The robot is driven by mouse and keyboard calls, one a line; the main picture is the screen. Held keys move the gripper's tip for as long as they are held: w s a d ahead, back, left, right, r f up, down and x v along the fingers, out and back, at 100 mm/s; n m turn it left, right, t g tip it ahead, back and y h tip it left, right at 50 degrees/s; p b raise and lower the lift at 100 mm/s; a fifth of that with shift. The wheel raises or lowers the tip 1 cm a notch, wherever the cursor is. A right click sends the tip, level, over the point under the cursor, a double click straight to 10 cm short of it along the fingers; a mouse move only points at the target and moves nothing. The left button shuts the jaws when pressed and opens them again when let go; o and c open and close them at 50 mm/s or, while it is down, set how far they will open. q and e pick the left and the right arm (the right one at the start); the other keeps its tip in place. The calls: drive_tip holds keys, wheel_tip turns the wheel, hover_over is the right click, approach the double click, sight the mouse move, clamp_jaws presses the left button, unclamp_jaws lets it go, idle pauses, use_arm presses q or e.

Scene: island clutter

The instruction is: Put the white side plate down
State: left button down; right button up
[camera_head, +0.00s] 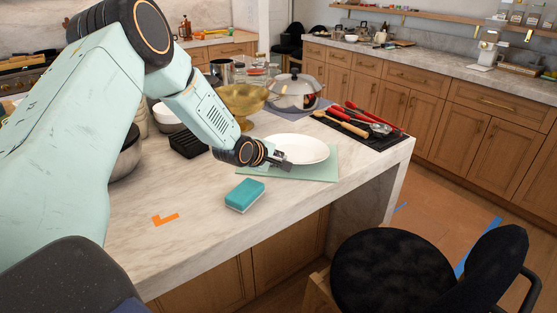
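The white side plate (302,149) is at the middle of the island, over a pale green mat (322,170). It looks nearly level; I cannot tell whether it touches the mat or hangs just above it. My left gripper (286,165) comes in from the left and is at the plate's near-left rim, its fingers looking closed on that rim. The fingers are small and dark here, and they hide part of the rim. My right gripper is not in view.
A teal sponge (245,195) lies in front of the mat. A gold bowl (239,100) and a lidded pot (294,92) stand behind the plate. Utensils lie on a dark mat (385,139) to the right. The front-left counter is mostly clear, with an orange corner mark (165,219).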

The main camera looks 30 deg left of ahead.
use_arm(q)
drive_tip(key=shift+f+b, duration=0.35)
drive_tip(key=shift+b, duration=0.05)
idle(0.6)
drive_tip(key=c, duration=1.8)
unclamp_jaws()
drive_tip(key=shift+s+d+p, duration=0.1)
drive_tip(key=shift+s+p, duration=2.45)
drive_tip(key=shift+s, duration=0.95)
